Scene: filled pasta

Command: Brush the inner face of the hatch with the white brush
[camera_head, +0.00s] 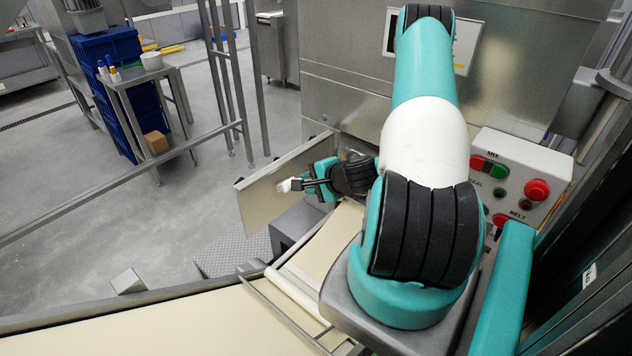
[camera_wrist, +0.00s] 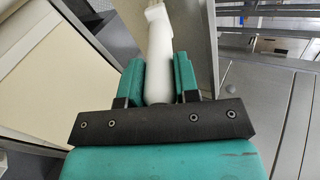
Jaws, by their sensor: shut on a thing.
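The hatch (camera_head: 268,199) stands open as a flat beige-grey panel left of my arm in the head view. Its upright face also shows behind the brush in the wrist view (camera_wrist: 200,40). The white brush (camera_head: 285,186) is in my gripper (camera_head: 308,184), with its head pointing left in front of the panel. In the wrist view the white brush (camera_wrist: 159,55) sticks out forward between the teal fingers (camera_wrist: 159,78), which are shut on its handle. The brush head is close to the panel; I cannot tell whether it touches.
A red and green button box (camera_head: 515,180) is right of my arm. A pale dough sheet (camera_head: 150,325) lies on the belt in front. Metal rails (camera_head: 225,75) stand left of the hatch. A small table (camera_head: 150,75) with bottles is farther left, with open floor between.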

